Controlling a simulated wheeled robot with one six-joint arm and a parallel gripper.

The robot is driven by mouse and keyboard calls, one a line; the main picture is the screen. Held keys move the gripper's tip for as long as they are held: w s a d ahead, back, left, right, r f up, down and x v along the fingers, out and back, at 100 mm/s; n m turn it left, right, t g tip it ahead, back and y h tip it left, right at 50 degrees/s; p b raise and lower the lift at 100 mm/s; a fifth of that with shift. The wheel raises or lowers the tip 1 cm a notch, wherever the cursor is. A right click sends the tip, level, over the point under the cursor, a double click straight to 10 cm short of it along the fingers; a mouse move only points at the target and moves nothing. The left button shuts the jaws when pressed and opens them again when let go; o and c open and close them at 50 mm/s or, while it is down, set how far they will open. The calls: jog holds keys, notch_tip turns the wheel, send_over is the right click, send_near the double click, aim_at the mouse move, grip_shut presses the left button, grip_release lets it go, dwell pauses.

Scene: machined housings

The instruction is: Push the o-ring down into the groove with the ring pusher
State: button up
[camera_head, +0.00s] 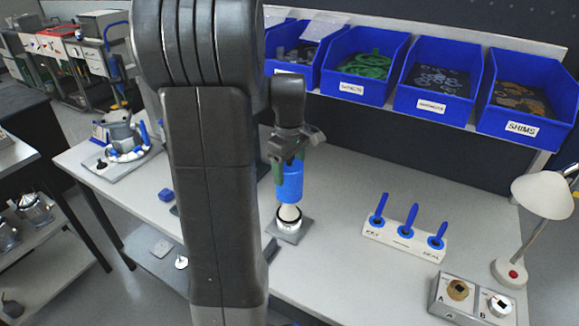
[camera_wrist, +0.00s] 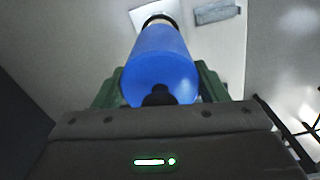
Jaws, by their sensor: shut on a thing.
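My gripper (camera_head: 288,158) is shut on the blue cylindrical ring pusher (camera_head: 290,184), which points downward. In the wrist view the pusher (camera_wrist: 160,65) fills the middle between the green fingers of my gripper (camera_wrist: 160,90). Below the pusher a pale cone (camera_head: 289,212) stands on a round housing (camera_head: 287,224) with a dark rim. The housing sits on a grey square plate (camera_head: 296,238) on the bench. The pusher's lower end is at or just over the cone; I cannot tell whether they touch. I cannot make out the o-ring or the groove; the dark rim (camera_wrist: 160,19) shows past the pusher.
A white rack (camera_head: 400,243) with blue-handled tools stands to the right. A box marked A and B (camera_head: 470,300) and a lamp (camera_head: 543,195) are at the far right. Blue bins (camera_head: 433,107) line the back. Bench between housing and rack is clear.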

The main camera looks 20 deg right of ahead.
jog(key=shift+f+b, duration=1.2)
jog(key=shift+f, duration=0.85)
jog(key=shift+f+b, duration=1.6)
jog(key=shift+f, duration=1.15)
jog(key=shift+r, duration=0.15)
jog(key=shift+r+p, duration=4.75)
jog(key=shift+r, duration=1.15)
jog(key=shift+f, duration=0.1)
